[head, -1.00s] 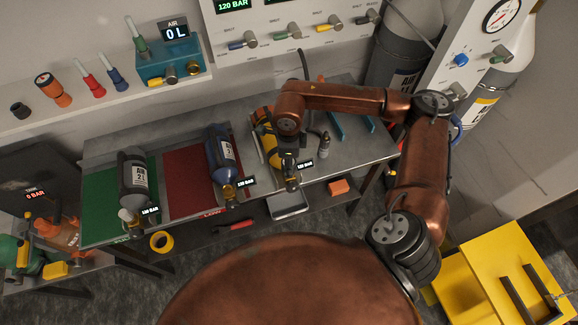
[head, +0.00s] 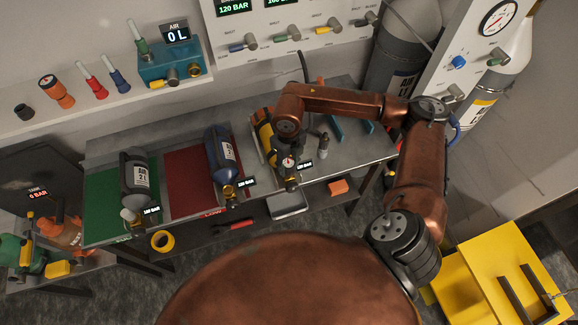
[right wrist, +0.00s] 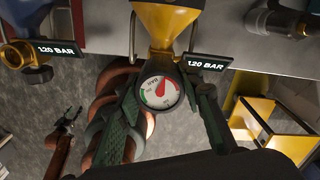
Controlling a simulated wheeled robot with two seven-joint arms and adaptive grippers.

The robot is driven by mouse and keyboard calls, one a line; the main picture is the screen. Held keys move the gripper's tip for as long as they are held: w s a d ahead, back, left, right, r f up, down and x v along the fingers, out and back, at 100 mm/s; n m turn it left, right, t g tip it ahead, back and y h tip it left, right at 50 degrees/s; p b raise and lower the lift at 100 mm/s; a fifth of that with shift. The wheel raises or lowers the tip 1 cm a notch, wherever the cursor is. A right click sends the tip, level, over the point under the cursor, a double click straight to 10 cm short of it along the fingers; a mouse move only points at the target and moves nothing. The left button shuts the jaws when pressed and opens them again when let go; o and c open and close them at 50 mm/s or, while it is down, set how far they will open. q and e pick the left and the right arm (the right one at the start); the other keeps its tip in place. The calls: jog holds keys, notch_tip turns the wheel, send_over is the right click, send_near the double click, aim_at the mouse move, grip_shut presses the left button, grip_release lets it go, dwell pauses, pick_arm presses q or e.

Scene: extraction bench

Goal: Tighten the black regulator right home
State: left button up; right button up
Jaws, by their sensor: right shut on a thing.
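The black regulator shows in the right wrist view by its round gauge (right wrist: 158,90), white-faced with a red needle, in line below the neck of the yellow cylinder (right wrist: 165,22). The regulator's body is mostly hidden by my fingers. In the head view the yellow cylinder (head: 265,132) lies on the bench, partly covered by my right arm. My right gripper (head: 289,174) is at its valve end, shut on the regulator; its green-padded fingers flank the gauge in the wrist view. A small dark claw on a copper link, apparently my left gripper (right wrist: 72,115), shows low in the wrist view; its opening is unclear.
A blue cylinder (head: 221,155) and a grey cylinder (head: 134,178) lie left on the bench (head: 351,152). A tag by the yellow cylinder reads 120 BAR (right wrist: 206,64). A gauge panel (head: 468,50) stands right and a yellow stand (head: 478,262) front right.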

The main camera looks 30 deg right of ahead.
jog(key=m+p, duration=0.1)
jog(key=m, duration=0.3)
jog(key=shift+m, duration=0.3)
jog(key=m+p, duration=0.1)
jog(key=m, duration=0.3)
jog(key=m+p, duration=0.1)
jog(key=m, duration=0.2)
jog(key=shift+o, duration=0.3)
jog(key=m+p, duration=0.2)
jog(key=m, duration=0.2)
jog(key=o, duration=1.3)
jog(key=shift+f+m, duration=0.1)
jog(key=shift+m, duration=0.2)
